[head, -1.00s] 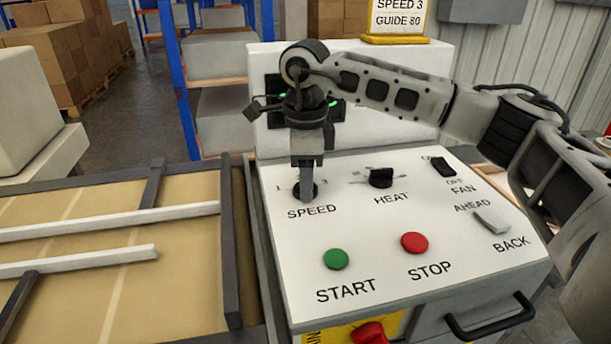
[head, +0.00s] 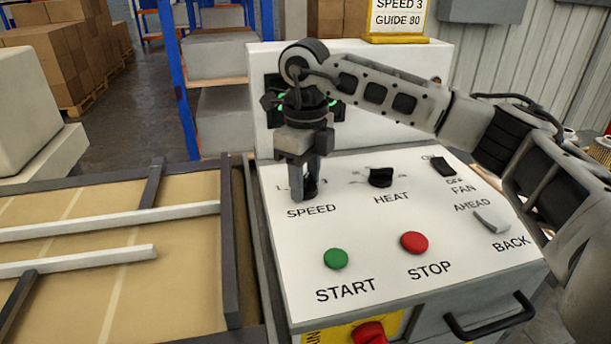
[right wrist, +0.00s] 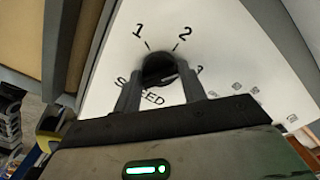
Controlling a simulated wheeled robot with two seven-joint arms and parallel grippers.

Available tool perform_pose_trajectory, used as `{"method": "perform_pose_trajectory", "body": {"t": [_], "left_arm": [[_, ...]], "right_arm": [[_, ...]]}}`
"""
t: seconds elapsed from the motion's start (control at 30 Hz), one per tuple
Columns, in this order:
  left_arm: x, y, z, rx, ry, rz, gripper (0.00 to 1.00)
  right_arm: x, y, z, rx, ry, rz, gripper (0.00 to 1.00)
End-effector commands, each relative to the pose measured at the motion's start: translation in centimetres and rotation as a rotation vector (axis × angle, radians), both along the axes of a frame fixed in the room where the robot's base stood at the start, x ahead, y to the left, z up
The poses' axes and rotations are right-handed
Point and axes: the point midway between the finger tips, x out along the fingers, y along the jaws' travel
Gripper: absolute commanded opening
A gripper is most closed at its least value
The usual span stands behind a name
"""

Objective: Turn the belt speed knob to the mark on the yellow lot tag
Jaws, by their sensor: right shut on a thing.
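The black SPEED knob (head: 311,187) sits at the left of the white sloped panel (head: 290,225), mostly hidden by my gripper in the head view. My right gripper (head: 304,192) points down over it, shut on the knob. In the right wrist view the knob (right wrist: 160,68) is between the two fingers of the gripper (right wrist: 161,88). The marks 1 and 2 show beyond it, and a third mark at right is partly covered by a finger. I cannot tell where the knob points. The yellow-edged lot tag (head: 398,20) reads SPEED 3, GUIDE 80. My left gripper is not in view.
The HEAT knob (head: 381,177) is right of SPEED. The FAN switch (head: 443,166) and AHEAD/BACK switch (head: 491,220) lie farther right. The green START (head: 336,259) and red STOP (head: 414,242) buttons are in front. A belt with rails (head: 110,222) is at left.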

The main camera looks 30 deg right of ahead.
Motion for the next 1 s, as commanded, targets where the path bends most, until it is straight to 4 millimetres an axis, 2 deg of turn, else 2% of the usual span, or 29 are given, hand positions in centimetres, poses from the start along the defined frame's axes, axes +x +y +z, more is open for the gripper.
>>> {"method": "perform_pose_trajectory", "body": {"t": [0.2,0.5,1.0], "left_arm": [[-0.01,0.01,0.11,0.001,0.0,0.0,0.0],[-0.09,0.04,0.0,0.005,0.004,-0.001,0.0],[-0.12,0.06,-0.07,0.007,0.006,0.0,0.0]], "right_arm": [[0.07,0.02,0.21,0.0,-0.004,-0.195,0.19],[0.09,0.02,0.23,0.001,-0.006,-0.397,0.19],[0.11,-0.01,0.28,0.001,-0.007,-0.508,0.19]]}}
